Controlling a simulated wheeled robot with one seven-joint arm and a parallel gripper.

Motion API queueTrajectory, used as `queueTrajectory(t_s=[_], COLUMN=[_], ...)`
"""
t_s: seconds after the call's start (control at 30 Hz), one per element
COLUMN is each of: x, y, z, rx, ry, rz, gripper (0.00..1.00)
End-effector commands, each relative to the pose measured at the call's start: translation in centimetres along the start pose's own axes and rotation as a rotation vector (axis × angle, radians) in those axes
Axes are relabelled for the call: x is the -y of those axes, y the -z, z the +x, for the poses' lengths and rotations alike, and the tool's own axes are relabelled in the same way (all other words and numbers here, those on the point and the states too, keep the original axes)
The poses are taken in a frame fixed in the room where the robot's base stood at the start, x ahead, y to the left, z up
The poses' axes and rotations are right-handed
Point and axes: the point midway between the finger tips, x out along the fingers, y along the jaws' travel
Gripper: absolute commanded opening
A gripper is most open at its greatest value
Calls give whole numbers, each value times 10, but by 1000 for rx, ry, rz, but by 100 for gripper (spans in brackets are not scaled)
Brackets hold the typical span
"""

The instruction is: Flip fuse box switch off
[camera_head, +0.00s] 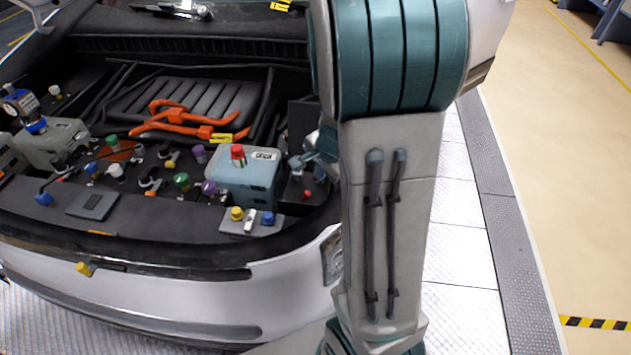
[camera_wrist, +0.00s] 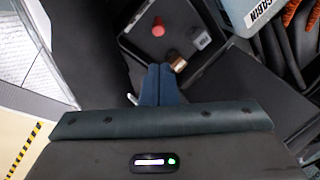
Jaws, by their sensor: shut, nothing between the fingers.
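My gripper (camera_wrist: 160,70) is shut and empty, its two blue fingers pressed together in the wrist view. The fingertips point at a dark box (camera_wrist: 140,45) that looks like the fuse box. On it are a red knob (camera_wrist: 158,27), a small grey label (camera_wrist: 201,38) and a brownish cylindrical piece (camera_wrist: 177,63) just right of the fingertips; I cannot tell whether they touch. A small white lever-like piece (camera_wrist: 131,99) shows left of the fingers. In the head view the red knob (camera_head: 307,193) shows at the bay's right side, and my arm hides part of that area.
A blue-grey box (camera_head: 243,180) with a red cap (camera_head: 238,152) stands left of the dark box. Orange cables (camera_head: 180,118) and several coloured caps fill the engine bay. The car's white front bumper (camera_head: 160,300) borders it; open floor (camera_head: 560,200) lies to the right.

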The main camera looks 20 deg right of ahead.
Motion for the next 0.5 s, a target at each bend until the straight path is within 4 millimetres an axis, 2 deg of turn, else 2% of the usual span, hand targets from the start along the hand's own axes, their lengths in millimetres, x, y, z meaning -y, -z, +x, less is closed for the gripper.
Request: queueTrajectory(t_s=[0.3,0.5], x=[-2,-2], y=[0,0], z=[57,85], rx=[0,0], ry=[-3,-2], rz=[3,0], gripper=[0,0])
